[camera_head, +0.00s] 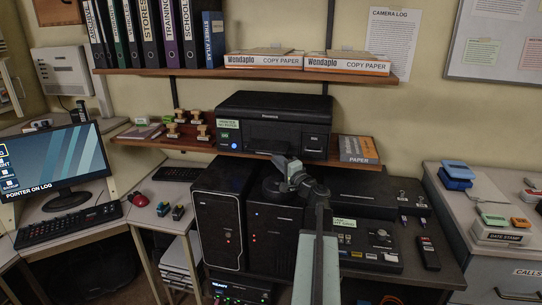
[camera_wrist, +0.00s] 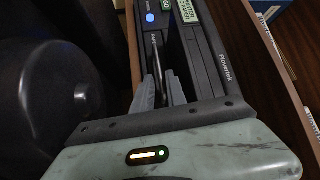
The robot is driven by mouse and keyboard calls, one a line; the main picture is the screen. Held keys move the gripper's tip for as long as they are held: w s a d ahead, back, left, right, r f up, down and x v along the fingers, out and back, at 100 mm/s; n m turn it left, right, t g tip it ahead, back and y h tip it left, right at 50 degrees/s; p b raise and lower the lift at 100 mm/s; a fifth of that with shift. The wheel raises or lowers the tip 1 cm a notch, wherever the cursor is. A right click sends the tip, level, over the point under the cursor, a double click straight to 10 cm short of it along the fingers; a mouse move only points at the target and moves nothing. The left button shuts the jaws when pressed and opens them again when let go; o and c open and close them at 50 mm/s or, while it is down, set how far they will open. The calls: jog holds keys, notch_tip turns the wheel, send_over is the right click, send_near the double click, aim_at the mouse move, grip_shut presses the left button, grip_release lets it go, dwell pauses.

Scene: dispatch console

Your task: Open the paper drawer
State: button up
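The black printer (camera_head: 274,112) stands on the wooden shelf, with a green label and a lit blue button at its left front. It shows turned on its side in the wrist view (camera_wrist: 205,60). The paper drawer is not clearly distinguishable; the printer's lower front looks closed, with nothing pulled out. My gripper (camera_wrist: 161,92) has its two grey fingers apart, pointing at the printer front. A thin bar-like edge (camera_wrist: 157,62) lies ahead of the gap between them; I cannot tell if they touch it. In the head view my arm hides the fingertips.
A PAPER packet (camera_head: 358,149) lies right of the printer on the wooden shelf (camera_head: 222,148). Rubber stamps (camera_head: 202,132) stand to its left. Black computer towers (camera_head: 222,210) stand below the shelf. Copy paper boxes (camera_head: 264,60) sit on the upper shelf.

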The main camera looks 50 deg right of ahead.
jog(key=x, duration=0.2)
jog(key=shift+w, duration=0.4)
grip_shut()
jog(key=shift+s, duration=0.1)
dwell(0.9)
